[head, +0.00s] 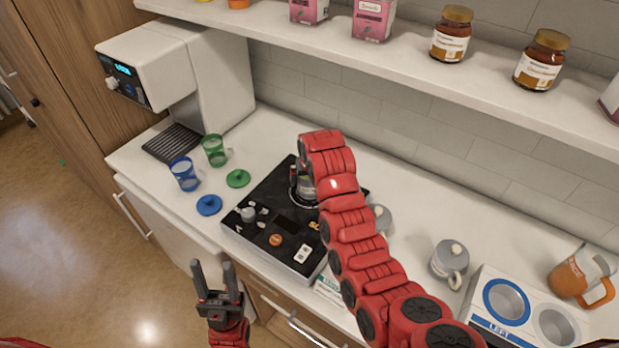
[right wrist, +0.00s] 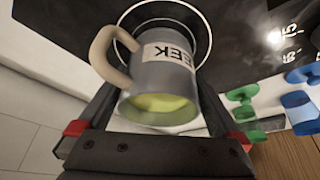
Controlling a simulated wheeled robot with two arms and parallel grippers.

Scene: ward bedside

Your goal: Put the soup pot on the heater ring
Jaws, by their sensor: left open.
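The soup pot (right wrist: 160,78) is a grey mug-like pot with a light handle, a label ending in "EEK" and yellow-green soup inside. My right gripper (right wrist: 156,100) is shut on it, one finger at each side. The pot is over the heater ring (right wrist: 207,35), whose circles show around its far end; I cannot tell whether its base touches. My left gripper (head: 213,280) is open and empty in front of the counter.
Blue (head: 184,174) and green (head: 214,150) cups with lids stand left of the heater by a white machine (head: 150,70). A shelf (head: 400,55) overhangs the back.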

